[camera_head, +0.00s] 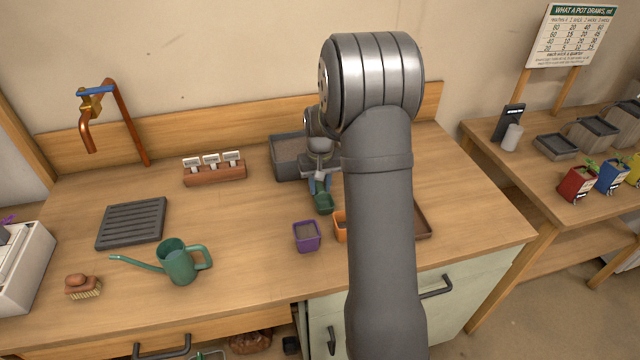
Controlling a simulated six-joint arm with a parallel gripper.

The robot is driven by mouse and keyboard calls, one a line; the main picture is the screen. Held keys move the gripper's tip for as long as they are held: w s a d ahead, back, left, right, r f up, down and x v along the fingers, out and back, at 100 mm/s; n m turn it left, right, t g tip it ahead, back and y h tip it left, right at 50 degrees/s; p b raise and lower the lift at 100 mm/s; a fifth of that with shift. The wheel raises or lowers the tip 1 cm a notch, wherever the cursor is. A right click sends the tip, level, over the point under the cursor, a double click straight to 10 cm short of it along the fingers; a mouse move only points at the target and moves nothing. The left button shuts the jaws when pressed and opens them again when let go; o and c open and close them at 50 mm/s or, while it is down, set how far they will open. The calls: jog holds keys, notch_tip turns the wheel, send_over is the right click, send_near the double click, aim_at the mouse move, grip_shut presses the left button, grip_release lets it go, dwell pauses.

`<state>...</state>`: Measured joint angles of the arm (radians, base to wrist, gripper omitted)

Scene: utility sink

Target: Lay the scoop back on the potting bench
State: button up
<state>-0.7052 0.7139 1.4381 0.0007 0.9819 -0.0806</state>
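My gripper (320,188) points down over the middle of the potting bench (240,230), just in front of the grey soil bin. A small dark green piece, which looks like the scoop (323,204), shows right below the fingertips and appears held between them. Its handle is hidden by the fingers. At this size I cannot tell whether the scoop's lower end touches the bench top. My forearm covers part of the bench to the right of the gripper.
A purple pot (307,237) and a partly hidden orange pot (340,228) stand in front of the gripper. The grey bin (286,158) is behind it. A green watering can (178,264), slatted grey tray (132,223), label block (214,174) and brush (83,287) are left. Bench between is clear.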

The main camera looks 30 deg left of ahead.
aim_at(320, 187)
jog(key=shift+o, duration=1.1)
notch_tip(320, 187, up, 12)
jog(key=shift+r, duration=0.2)
notch_tip(320, 187, down, 12)
jog(key=shift+r, duration=1.85)
jog(key=shift+f, duration=0.1)
